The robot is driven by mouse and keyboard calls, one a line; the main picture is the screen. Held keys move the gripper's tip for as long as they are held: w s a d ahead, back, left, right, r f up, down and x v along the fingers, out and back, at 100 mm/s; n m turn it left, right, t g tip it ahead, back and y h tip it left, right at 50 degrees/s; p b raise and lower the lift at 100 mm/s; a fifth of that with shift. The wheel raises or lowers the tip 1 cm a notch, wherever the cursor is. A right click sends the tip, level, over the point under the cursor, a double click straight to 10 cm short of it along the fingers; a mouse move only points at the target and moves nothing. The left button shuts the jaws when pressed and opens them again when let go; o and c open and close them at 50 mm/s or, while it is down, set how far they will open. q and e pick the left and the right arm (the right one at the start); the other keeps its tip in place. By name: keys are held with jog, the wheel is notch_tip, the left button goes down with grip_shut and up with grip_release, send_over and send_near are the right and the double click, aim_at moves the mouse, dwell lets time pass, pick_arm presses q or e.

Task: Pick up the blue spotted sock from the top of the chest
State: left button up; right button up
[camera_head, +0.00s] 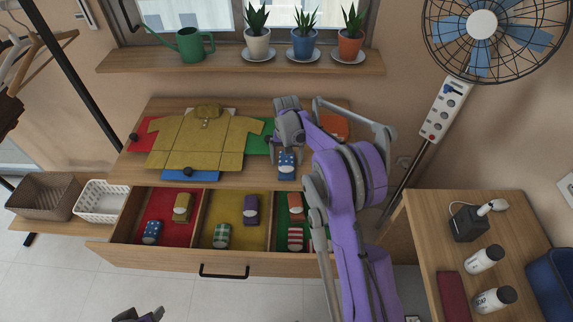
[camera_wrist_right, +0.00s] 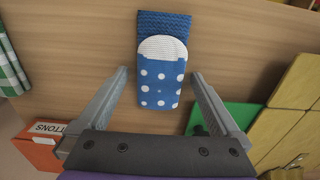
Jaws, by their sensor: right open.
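The blue spotted sock (camera_head: 287,166) lies on the wooden chest top (camera_head: 262,177), near its front edge and right of the mustard shirt. In the right wrist view the sock (camera_wrist_right: 160,85) is folded, with white dots, a white band and a ribbed blue cuff. My right gripper (camera_head: 284,149) is over the sock's far end. In the wrist view its open fingers (camera_wrist_right: 160,74) stand on either side of the sock, with gaps on both sides and nothing held. A dark part at the bottom edge looks like my left gripper (camera_head: 140,315); its jaws are unclear.
The open drawer (camera_head: 180,257) below holds several rolled socks in red, yellow and green compartments. The mustard shirt (camera_head: 203,140) lies left of the sock. An orange button box (camera_wrist_right: 38,150) and a green mat (camera_wrist_right: 235,115) are near my right gripper. Potted plants stand on the shelf (camera_head: 230,62) behind.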

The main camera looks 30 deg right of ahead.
jog(key=c, duration=1.3)
jog(key=shift+r, duration=0.15)
